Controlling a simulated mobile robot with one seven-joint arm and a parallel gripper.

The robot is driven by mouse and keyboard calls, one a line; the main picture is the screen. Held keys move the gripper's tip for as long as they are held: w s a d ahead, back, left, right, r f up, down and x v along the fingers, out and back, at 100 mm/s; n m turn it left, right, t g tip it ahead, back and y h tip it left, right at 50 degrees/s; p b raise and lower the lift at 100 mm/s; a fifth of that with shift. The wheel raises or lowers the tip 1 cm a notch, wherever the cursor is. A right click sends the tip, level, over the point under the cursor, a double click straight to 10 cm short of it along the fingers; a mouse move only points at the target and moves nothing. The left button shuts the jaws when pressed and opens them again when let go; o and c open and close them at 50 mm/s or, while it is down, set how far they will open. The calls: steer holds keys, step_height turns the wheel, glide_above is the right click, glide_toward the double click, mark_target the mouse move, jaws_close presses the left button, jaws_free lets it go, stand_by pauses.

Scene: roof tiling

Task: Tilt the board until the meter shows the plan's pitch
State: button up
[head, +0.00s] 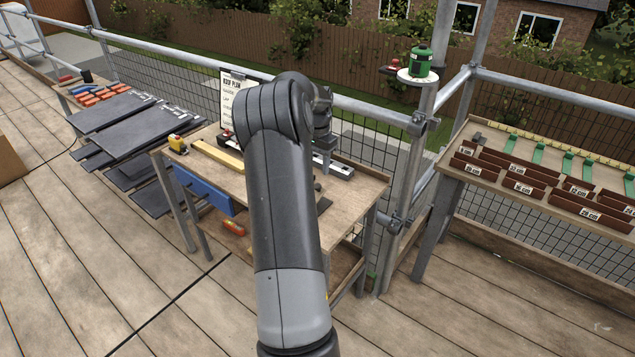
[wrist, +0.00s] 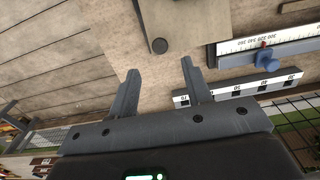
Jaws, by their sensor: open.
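My gripper (wrist: 160,70) shows in the wrist view with its two fingers apart and nothing between them. Just beyond the fingertips, a dark round disc (wrist: 159,46) sits at the edge of a flat beige panel (wrist: 140,18), perhaps the board. I cannot tell its tilt. In the head view my arm hides the gripper and the middle of the workbench (head: 260,186). The roof plan sheet (head: 229,107) stands at the bench's back edge; its pitch figure is too small to read. I cannot make out a pitch meter reading.
A numbered scale (wrist: 240,46) with a blue knob (wrist: 266,57) and a black-and-white bar (wrist: 245,87) lie beside the gripper. A yellow tool (head: 177,144) sits at the bench's left.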

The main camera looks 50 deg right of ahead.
step_height(320, 180, down, 7)
steer(key=shift+f, duration=0.2)
steer(key=shift+c, duration=0.4)
jaws_close()
